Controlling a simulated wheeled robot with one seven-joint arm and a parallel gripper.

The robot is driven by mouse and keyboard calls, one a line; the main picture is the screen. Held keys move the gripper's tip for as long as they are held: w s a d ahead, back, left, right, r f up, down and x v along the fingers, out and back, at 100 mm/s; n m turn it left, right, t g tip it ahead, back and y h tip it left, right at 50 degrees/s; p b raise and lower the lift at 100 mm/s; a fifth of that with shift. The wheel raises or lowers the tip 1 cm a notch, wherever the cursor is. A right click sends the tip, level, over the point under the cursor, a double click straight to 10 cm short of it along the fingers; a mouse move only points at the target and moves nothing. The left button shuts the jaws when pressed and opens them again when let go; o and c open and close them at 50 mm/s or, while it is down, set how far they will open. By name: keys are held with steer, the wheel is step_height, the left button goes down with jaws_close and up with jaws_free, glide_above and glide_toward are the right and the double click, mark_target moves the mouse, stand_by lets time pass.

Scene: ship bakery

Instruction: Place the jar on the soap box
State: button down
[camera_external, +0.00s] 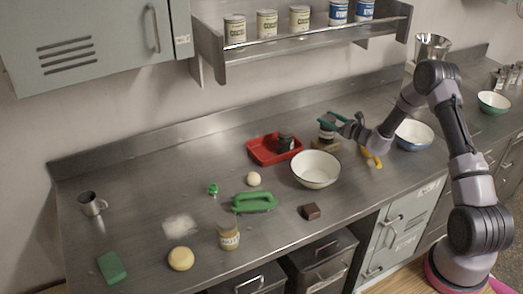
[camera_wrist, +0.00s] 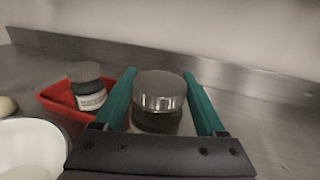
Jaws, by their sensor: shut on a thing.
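My gripper (camera_external: 333,121) has green fingers and is shut on a dark jar (camera_wrist: 158,105) with a metal lid, seen between the fingers in the wrist view. In the external view the held jar (camera_external: 326,134) is upright and partly hidden by the fingers. A small tan-brown box (camera_external: 322,146), which looks like the soap box, is directly below it. The jar's base is at or just above the box top; I cannot tell if they touch. The box is hidden in the wrist view.
A red tray (camera_external: 262,157) holding another dark jar (camera_external: 285,142) is to the left. A white bowl (camera_external: 316,170) stands in front, and a yellow object (camera_external: 372,158) lies to the right. A blue-rimmed bowl (camera_external: 414,135) is farther right. The counter's back left is clear.

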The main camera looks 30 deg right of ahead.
jaws_free()
